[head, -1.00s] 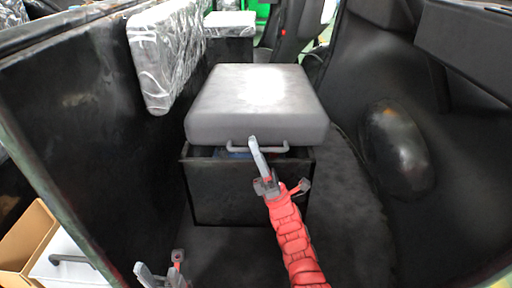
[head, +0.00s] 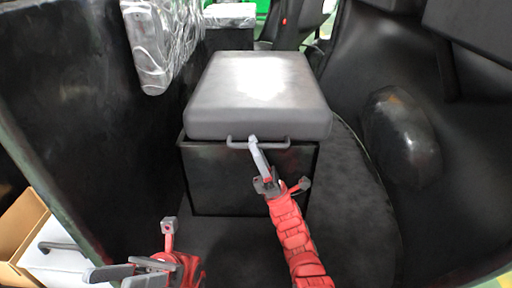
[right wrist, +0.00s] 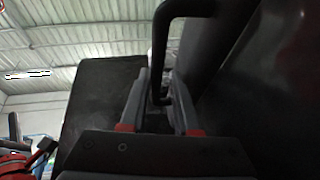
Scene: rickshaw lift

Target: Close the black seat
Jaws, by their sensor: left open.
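The black seat has a grey cushion top (head: 258,95), and it sits down on the black box base (head: 240,185) with no gap visible along the front. A grey bar handle (head: 278,144) runs across its front edge. My right gripper (head: 253,145) is at the handle's middle; in the right wrist view the handle (right wrist: 159,60) passes between the two fingers (right wrist: 160,85). Whether they press on it is not clear. My left gripper (head: 110,275) is open and empty at the lower left, apart from the seat.
A plastic-wrapped cushion (head: 150,55) hangs on the dark left wall. A black bulge (head: 402,135) sticks out of the right side wall. A cardboard box (head: 20,228) lies outside at the lower left. The dark floor before the base is clear.

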